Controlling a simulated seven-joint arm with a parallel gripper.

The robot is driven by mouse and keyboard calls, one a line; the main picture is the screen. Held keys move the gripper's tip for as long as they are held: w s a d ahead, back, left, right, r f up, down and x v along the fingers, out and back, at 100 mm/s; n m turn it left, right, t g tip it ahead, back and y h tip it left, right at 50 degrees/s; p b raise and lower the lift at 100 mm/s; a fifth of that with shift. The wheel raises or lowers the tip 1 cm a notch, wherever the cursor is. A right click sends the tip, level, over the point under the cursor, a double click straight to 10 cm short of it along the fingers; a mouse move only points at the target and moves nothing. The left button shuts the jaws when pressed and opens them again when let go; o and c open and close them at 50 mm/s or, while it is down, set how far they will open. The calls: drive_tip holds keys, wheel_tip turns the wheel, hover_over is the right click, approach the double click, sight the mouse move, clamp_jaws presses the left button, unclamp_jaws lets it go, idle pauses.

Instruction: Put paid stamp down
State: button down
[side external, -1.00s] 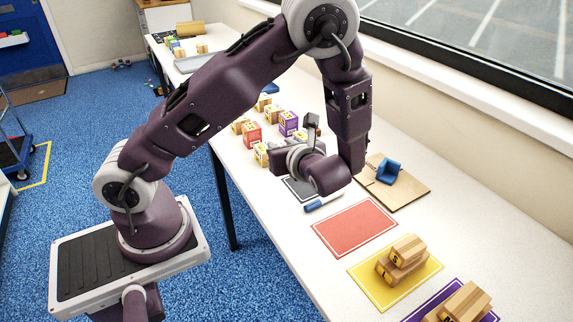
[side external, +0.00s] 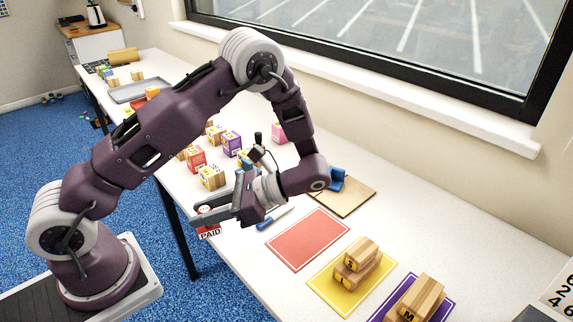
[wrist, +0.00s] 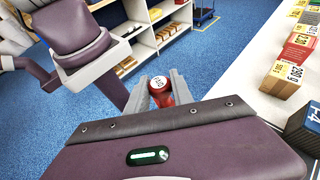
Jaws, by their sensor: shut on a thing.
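The paid stamp (side external: 209,233) shows its PAID label in the side view, with a red body. My gripper (side external: 202,212) is shut on it and holds it sideways at the table's front edge, seemingly out over the blue floor. In the wrist view my gripper's fingers (wrist: 167,88) close around the stamp's red handle (wrist: 161,98), whose pale round top faces the camera. Part of the stamp is hidden by the fingers and the wrist.
A blue marker (side external: 273,219) lies beside my wrist. Red (side external: 307,240), yellow (side external: 330,287) and purple (side external: 447,307) mats lie to the right; wooden blocks stand on the last two. Priced boxes (side external: 211,177) stand behind the gripper. A board (side external: 352,199) holds a blue item.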

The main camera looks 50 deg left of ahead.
drive_tip(key=w+d+f+n+h, duration=0.2)
drive_tip(key=w+d+n+h, duration=0.8)
drive_tip(key=n+h, duration=0.5)
drive_tip(key=w+a+r+n+t+h, duration=0.1)
drive_tip(key=w+r+n+t+h, duration=0.3)
drive_tip(key=w+n+t+h, duration=0.55)
drive_tip(key=w+a+r+n+t+y, duration=0.3)
drive_tip(key=w+a+n+t+y, duration=0.35)
drive_tip(key=a, duration=0.55)
drive_tip(key=w+a+r+n+t+y, duration=0.35)
drive_tip(key=w+a+n+t, duration=0.4)
drive_tip(key=w+a, duration=0.35)
drive_tip(key=shift+n+y, duration=0.35)
drive_tip(key=shift+y, duration=0.1)
drive_tip(key=f, duration=1)
drive_tip(key=s+a+f, duration=0.1)
drive_tip(key=f, duration=0.4)
drive_tip(key=shift+s, duration=0.1)
drive_tip(key=shift+f, duration=0.1)
